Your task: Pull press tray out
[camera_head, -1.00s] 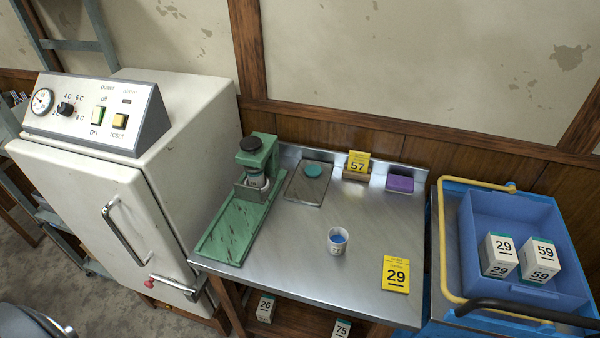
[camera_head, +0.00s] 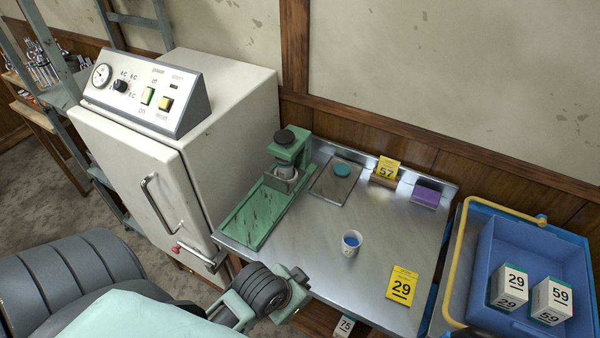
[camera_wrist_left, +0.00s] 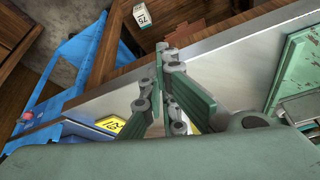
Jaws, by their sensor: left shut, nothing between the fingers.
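The green press (camera_head: 290,152) stands at the back left of the steel table. Its long green tray (camera_head: 250,222) reaches from under the press toward the table's front edge, with worn dark marks on it. My left gripper (camera_head: 300,280) is at the front edge of the table, to the right of the tray's front end and apart from it. In the left wrist view the gripper (camera_wrist_left: 160,52) has its fingertips together with nothing between them, and a corner of the green tray (camera_wrist_left: 290,68) shows at the right. My right gripper is not seen.
A white cabinet (camera_head: 150,190) stands left of the press. A blue cart (camera_head: 480,262) with numbered boxes stands right. The table middle is mostly clear.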

